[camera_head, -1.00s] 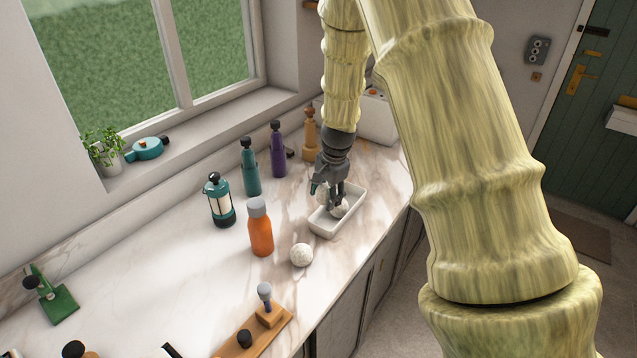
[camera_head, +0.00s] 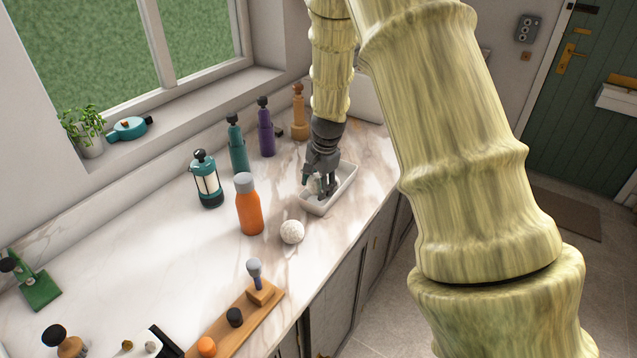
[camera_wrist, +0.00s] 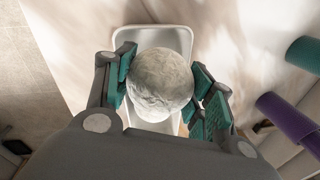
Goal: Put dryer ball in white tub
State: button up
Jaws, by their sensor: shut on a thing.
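My gripper (camera_head: 322,188) is over the white tub (camera_head: 316,208), pointing down, in the head view. In the wrist view its teal-padded fingers (camera_wrist: 165,95) are shut on a pale, rough dryer ball (camera_wrist: 160,84). The white tub (camera_wrist: 183,40) shows behind and below that ball, which hides the tub's middle. In the head view the held ball (camera_head: 313,184) is only partly visible beside the dark fingers. I cannot tell whether it touches the tub floor. Another whitish ball (camera_head: 292,232) rests on the counter in front of the tub.
An orange bottle (camera_head: 249,207) stands left of the loose ball. A wooden board (camera_head: 238,320) lies at the counter's front.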

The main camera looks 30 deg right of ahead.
jog(key=shift+f, duration=0.25)
jog(key=o, duration=1)
jog(key=shift+o, duration=0.2)
jog(key=r, duration=0.4)
jog(key=s+r, duration=0.1)
jog(key=r, duration=0.3)
jog(key=s+r, duration=0.1)
jog(key=r, duration=0.2)
jog(key=shift+s+d+r, duration=0.1)
jog(key=shift+d+r, duration=0.05)
jog(key=shift+r, duration=0.25)
